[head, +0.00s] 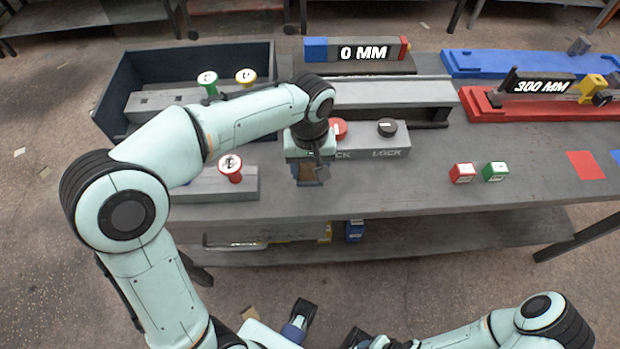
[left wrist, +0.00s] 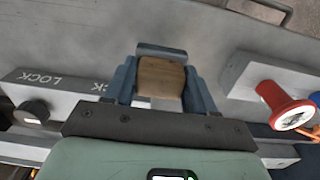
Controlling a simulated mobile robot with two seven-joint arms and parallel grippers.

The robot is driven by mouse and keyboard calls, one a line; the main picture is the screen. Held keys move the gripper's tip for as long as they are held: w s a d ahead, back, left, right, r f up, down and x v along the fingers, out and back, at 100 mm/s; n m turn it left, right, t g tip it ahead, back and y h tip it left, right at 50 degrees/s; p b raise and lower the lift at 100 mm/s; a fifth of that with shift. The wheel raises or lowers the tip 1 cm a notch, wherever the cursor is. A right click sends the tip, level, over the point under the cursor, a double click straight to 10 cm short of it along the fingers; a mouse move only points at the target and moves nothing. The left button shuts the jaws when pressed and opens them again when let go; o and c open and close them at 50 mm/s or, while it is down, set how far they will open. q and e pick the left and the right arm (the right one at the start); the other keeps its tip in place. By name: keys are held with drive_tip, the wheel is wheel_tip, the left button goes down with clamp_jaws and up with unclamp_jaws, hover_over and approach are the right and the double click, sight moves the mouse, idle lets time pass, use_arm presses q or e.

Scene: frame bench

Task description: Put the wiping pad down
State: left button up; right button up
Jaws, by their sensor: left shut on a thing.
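The gripper hangs over the front part of the grey bench (head: 400,190), just in front of the block marked LOCK. I cannot tell whether the pad touches the bench.
The grey LOCK block (head: 365,142) carries a red and a black knob. A red cube (head: 462,173) and a green cube (head: 496,171) stand to the right. Bare bench lies between gripper and cubes.

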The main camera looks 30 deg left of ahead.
sight(310, 179)
use_arm(q)
drive_tip(key=shift+f+b, duration=0.35)
drive_tip(key=shift+f, duration=1.85)
drive_tip(key=shift+f, duration=0.2)
drive_tip(key=o, duration=0.9)
drive_tip(key=shift+o, duration=0.2)
drive_tip(key=shift+r, duration=0.15)
wheel_tip(310, 179, up, 12)
drive_tip(key=shift+r+p, duration=0.1)
drive_tip(key=shift+p, duration=1.05)
